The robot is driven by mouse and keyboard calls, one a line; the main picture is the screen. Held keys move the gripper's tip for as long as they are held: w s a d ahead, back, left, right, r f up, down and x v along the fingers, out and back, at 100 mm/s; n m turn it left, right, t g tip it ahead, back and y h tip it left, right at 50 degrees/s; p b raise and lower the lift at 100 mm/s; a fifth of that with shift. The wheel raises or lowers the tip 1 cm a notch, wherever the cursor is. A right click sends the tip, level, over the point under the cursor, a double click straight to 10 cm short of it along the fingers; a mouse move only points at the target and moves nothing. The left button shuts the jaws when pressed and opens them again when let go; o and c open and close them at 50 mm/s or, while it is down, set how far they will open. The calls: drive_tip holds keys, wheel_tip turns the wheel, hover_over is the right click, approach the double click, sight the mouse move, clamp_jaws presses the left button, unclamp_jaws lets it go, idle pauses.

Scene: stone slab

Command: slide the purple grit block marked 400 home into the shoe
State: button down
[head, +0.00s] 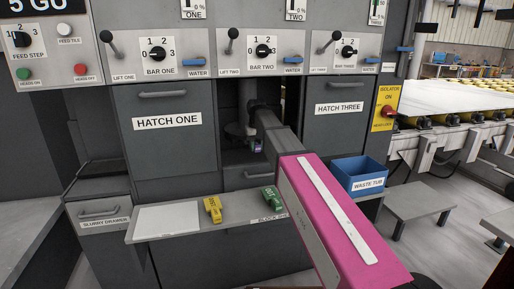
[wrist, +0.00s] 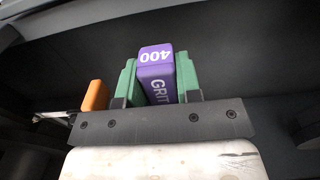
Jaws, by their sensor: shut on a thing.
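The purple grit block (wrist: 156,54) marked 400 sits between the two green fingers of my gripper (wrist: 157,76) in the wrist view. The fingers press on its two sides, and its 400 end faces up in that picture. In the head view my gripper (head: 257,146) is inside the dark open bay between hatch one and hatch three, small and partly behind my arm. I cannot make out the shoe clearly in either view. An orange piece (wrist: 95,95) stands left of the gripper in the wrist view; I cannot tell what it belongs to.
A yellow block (head: 213,208) and a green block (head: 272,197) lie on the grey shelf (head: 150,239) below the bay. A blue waste tub (head: 361,174) stands to the right. Hatch one (head: 168,121) and hatch three (head: 339,109) are shut on either side of the bay.

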drive_tip(key=shift+w+a, duration=0.2)
drive_tip(key=shift+w, duration=0.4)
drive_tip(key=shift+w+a, duration=0.15)
drive_tip(key=shift+w, duration=0.4)
drive_tip(key=c, duration=0.7)
unclamp_jaws()
drive_tip(key=shift+c, duration=0.2)
drive_tip(key=shift+r, duration=3.75)
